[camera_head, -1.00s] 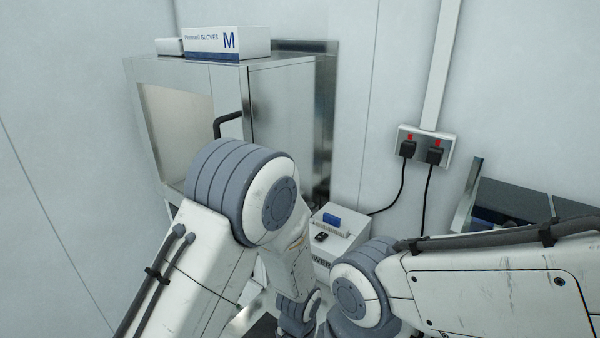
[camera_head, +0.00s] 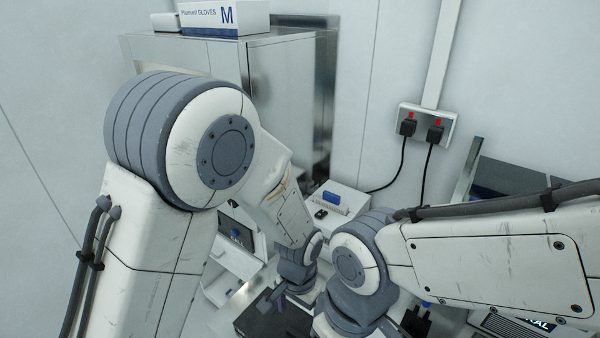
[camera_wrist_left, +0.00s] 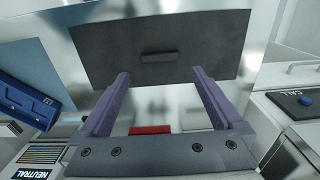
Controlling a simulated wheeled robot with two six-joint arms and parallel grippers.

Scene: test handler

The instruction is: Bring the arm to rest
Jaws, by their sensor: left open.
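My left arm (camera_head: 165,235) comes in from the left with its large grey joint bent high. A dark panel with a small handle (camera_wrist_left: 200,35) is beyond the fingertips. My right arm (camera_head: 490,255) reaches in from the right. I cannot see its gripper.
A metal cabinet (camera_head: 285,90) with a glove box (camera_head: 222,17) on top stands behind. A socket plate (camera_head: 427,122) with two plugs is on the wall. A white box with a blue part (camera_head: 338,198) is beyond the arms. A red block (camera_wrist_left: 150,130) and blue case (camera_wrist_left: 30,103) show in the wrist view.

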